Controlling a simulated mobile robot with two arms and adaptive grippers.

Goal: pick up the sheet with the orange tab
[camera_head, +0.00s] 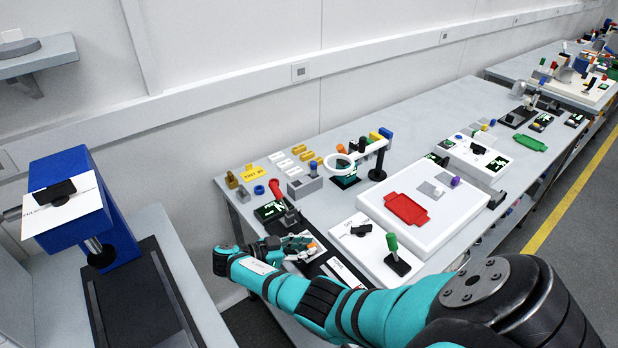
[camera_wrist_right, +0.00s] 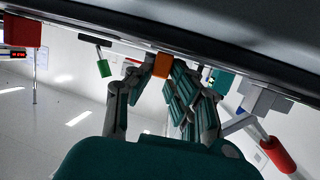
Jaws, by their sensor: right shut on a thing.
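My right gripper (camera_head: 297,245) is low over the near left end of the long bench. In the right wrist view, the fingers of my right gripper (camera_wrist_right: 160,80) are closed on an orange tab (camera_wrist_right: 162,65). The tab sits between the fingertips, under a dark surface edge. The sheet itself is mostly hidden by the fingers, and I cannot tell whether it is clear of the bench. My left gripper is not in view.
A white panel carries a red frame (camera_head: 407,208). A green-handled stamp (camera_head: 393,245) stands nearer. At left is a blue stand (camera_head: 62,170).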

